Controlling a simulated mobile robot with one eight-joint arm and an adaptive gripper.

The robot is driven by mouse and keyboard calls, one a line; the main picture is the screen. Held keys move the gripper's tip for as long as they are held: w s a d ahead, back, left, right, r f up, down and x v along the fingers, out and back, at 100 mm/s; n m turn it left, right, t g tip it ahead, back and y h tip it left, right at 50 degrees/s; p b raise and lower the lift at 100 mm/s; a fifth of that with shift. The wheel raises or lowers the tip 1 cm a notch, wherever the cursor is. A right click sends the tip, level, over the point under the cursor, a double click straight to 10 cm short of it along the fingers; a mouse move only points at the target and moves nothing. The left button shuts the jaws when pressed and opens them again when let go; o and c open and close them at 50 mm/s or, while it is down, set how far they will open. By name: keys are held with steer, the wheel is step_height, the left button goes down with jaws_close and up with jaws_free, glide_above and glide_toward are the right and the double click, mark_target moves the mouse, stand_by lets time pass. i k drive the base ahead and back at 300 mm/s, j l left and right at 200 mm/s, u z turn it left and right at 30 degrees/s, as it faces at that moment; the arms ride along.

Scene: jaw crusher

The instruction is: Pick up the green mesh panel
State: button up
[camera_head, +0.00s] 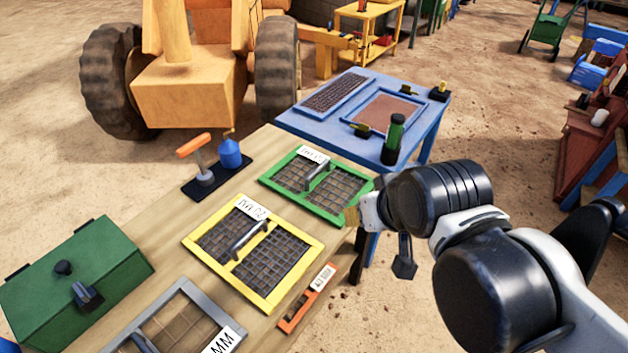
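The green mesh panel (336,207) lies flat on the wooden table, at its far right end. It has a green frame, dark mesh, a white label at its far edge and a grey handle (318,177) across the middle. My arm comes in from the lower right and ends just right of the panel. A dark part that looks like my gripper (404,261) hangs below the wrist, beyond the table's right edge and apart from the panel. The fingers are too small and too hidden to read. The panel's near right corner is close to my wrist.
A yellow mesh panel (190,241) and a grey-framed panel (183,287) lie nearer on the table. A blue table (349,147) with a dark green cylinder (393,140) stands behind.

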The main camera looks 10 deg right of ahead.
mark_target(318, 175)
steer(key=i+l, duration=0.15)
steer(key=i, duration=0.3)
steer(key=i+l+u, duration=0.1)
steer(key=i, duration=0.35)
